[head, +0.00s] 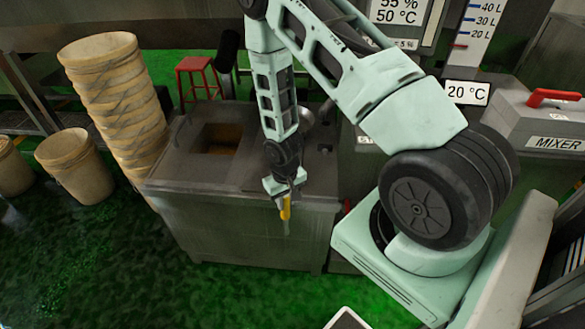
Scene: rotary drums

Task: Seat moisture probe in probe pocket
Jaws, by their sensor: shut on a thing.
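My gripper (284,194) is shut on the moisture probe (285,210), which has a yellow body and a thin greyish lower end. The probe hangs nearly upright, tip down. In the picture it overlaps the front edge and front face of a grey metal cabinet (235,225). I cannot tell its distance from the cabinet. I cannot make out the probe pocket; part of the cabinet top lies behind my arm.
The cabinet top has a square opening (222,139) with brown contents. A tall stack of tan buckets (115,95) stands left, near another bucket (75,165). A red stool (197,78) is behind. The mixer box (550,125) is at right. Green floor lies open in front.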

